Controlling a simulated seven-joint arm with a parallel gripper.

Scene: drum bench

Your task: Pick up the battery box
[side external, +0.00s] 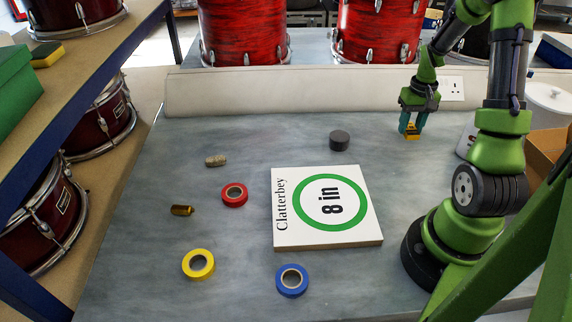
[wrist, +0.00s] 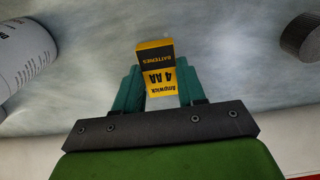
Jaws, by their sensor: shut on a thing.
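The battery box (wrist: 160,72) is a small yellow and black carton with "4 AA" and "BATTERIES" on it. In the wrist view it sits between the two teal fingers of my gripper (wrist: 161,88), which are shut on its sides. In the side external view my gripper (side external: 411,127) points down at the back right of the bench, and the yellow box (side external: 412,134) shows at its fingertips. I cannot tell whether the box touches the bench top or is just above it.
A white "Clatterbey 8 in" box (side external: 374,228) lies mid-bench. A dark grey cylinder (side external: 339,141) stands left of my gripper. Red (side external: 235,203), yellow (side external: 190,272) and blue (side external: 281,290) tape rolls lie further left and front. A white labelled container (wrist: 22,58) is close by in the wrist view.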

